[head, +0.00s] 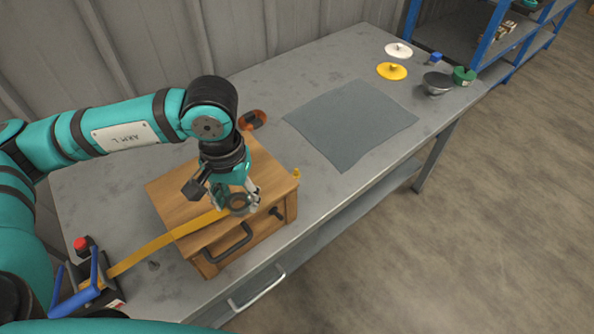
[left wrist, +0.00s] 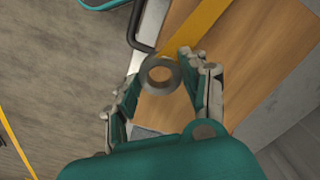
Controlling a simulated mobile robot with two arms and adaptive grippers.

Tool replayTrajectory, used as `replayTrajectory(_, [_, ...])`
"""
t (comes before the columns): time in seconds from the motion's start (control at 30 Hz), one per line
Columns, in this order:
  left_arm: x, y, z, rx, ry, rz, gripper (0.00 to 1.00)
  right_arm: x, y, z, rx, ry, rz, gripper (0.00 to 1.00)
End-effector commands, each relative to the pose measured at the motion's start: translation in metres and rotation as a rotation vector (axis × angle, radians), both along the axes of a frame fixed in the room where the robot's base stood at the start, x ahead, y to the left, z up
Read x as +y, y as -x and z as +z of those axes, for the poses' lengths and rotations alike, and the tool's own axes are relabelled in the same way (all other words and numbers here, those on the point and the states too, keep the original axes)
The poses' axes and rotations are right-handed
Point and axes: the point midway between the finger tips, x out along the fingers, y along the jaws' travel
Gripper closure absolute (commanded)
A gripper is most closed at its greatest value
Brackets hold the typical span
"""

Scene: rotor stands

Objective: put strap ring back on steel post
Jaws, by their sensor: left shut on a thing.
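The strap ring (head: 238,203), a thick grey metal ring, is at the end of a yellow strap (head: 150,249) above the wooden box. My left gripper (head: 236,200) is shut on the ring and points down over the box's front part. In the left wrist view the ring (left wrist: 160,73) sits between the two fingers, with the strap (left wrist: 197,27) leading off to the upper right. I cannot make out the steel post for certain; the gripper and ring hide part of the box top. My right gripper is not in view.
The wooden box (head: 168,190) has a black handle (head: 230,244) and a small yellow peg (head: 296,174) at its right corner. A blue-handled device (head: 84,285) holds the strap's other end. A grey mat (head: 350,123) lies right of the box. Discs and a bowl (head: 437,83) stand farther back.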

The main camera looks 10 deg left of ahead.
Motion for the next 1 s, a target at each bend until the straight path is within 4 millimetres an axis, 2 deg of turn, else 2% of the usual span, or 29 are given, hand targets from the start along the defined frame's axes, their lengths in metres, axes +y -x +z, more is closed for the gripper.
replayTrajectory(1.0, [-0.009,-0.035,-0.001,-0.001,0.001,0.0,0.84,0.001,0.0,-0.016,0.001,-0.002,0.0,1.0])
